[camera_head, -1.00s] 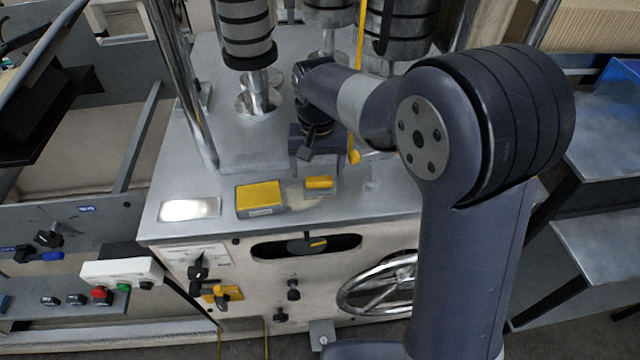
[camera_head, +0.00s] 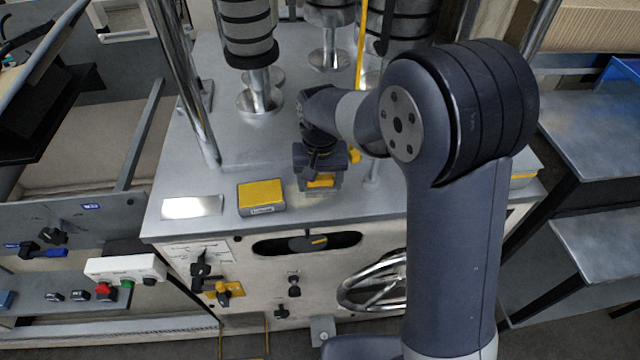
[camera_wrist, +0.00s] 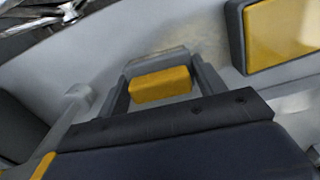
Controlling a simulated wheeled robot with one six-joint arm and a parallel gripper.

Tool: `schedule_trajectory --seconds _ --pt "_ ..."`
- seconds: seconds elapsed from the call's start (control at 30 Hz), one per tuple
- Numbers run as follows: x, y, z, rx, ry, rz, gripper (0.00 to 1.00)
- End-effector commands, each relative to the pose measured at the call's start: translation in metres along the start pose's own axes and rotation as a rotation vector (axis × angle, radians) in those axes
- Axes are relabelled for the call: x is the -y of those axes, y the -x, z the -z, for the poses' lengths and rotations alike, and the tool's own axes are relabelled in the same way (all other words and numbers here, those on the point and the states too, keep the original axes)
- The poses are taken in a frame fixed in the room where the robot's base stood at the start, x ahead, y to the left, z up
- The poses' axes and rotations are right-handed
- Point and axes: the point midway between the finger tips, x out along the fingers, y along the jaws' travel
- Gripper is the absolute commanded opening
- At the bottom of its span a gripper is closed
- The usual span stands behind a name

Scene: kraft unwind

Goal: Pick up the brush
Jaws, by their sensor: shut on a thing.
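The brush (camera_head: 321,181), a small grey block with a yellow top, is at the front of the grey machine top in the head view. My gripper (camera_head: 319,170) points down over it and is shut on it. In the wrist view the brush (camera_wrist: 160,85) sits between the two dark fingers of my gripper (camera_wrist: 163,92), one on each side. Its lower part is partly hidden by the gripper, and I cannot tell whether it still touches the surface.
A larger yellow-topped grey box (camera_head: 262,196) lies just left of the brush; it also shows in the wrist view (camera_wrist: 285,32). A bright metal plate (camera_head: 192,207) lies farther left. Upright rollers (camera_head: 248,40) stand behind. A handwheel (camera_head: 375,285) is on the front panel.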

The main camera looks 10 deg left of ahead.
Motion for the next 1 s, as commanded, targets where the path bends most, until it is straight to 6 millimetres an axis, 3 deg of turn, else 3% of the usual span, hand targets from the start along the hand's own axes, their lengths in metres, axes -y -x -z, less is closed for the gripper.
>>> schedule_trajectory --seconds 0.47,0.67,1.0 --pt "0.000 0.010 0.001 -0.004 0.000 0.001 0.41" --pt "0.000 0.039 0.001 -0.006 0.000 0.002 0.41" --pt "0.000 0.112 0.001 -0.007 0.000 0.002 0.41"
